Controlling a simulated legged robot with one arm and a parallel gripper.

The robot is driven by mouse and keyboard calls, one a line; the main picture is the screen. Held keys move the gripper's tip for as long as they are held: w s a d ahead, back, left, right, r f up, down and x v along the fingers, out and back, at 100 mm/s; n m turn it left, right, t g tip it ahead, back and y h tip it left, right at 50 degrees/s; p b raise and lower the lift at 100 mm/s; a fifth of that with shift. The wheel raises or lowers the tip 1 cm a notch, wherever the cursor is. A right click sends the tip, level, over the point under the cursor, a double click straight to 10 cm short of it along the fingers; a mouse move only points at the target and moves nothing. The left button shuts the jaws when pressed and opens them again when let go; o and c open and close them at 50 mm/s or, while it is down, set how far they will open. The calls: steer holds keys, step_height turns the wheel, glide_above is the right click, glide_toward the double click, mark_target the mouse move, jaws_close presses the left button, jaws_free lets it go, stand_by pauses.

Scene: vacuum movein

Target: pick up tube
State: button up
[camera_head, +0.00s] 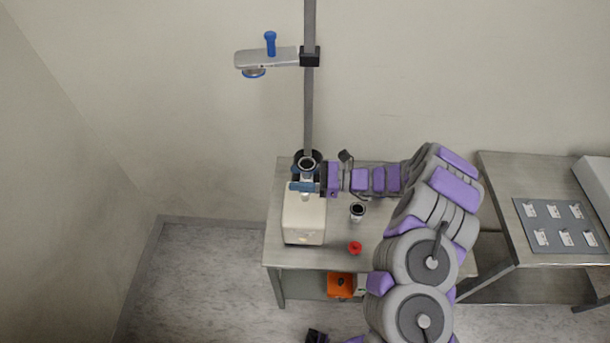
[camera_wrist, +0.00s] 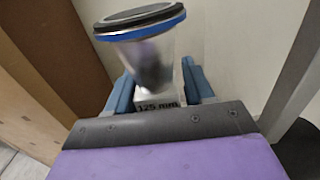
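A silver metal tube with a black and blue rim stands upright above the beige box in the head view (camera_head: 307,166). It shows large in the wrist view (camera_wrist: 148,60), narrowing downward. A label reading "125 mm" is below it, between my fingers. My gripper (camera_head: 305,187) reaches in from the right at the tube, with blue fingers on either side of it in the wrist view (camera_wrist: 160,92). I cannot tell whether both fingers touch the tube. The tube's lower end is hidden behind my gripper.
The beige box (camera_head: 304,222) stands on a metal table (camera_head: 330,255), beside a tall grey post (camera_head: 309,110) with a side arm (camera_head: 268,57). A short black-rimmed cup (camera_head: 357,213) and a red knob (camera_head: 355,247) are nearby. A second table with a plate (camera_head: 560,222) stands right.

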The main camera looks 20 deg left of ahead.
steer(key=shift+d+r, duration=0.1)
steer(key=shift+d, duration=0.35)
steer(key=shift+c, duration=2.3)
steer(key=shift+a, duration=0.65)
steer(key=c, duration=0.4)
steer(key=shift+d, duration=0.1)
steer(key=shift+c, duration=0.2)
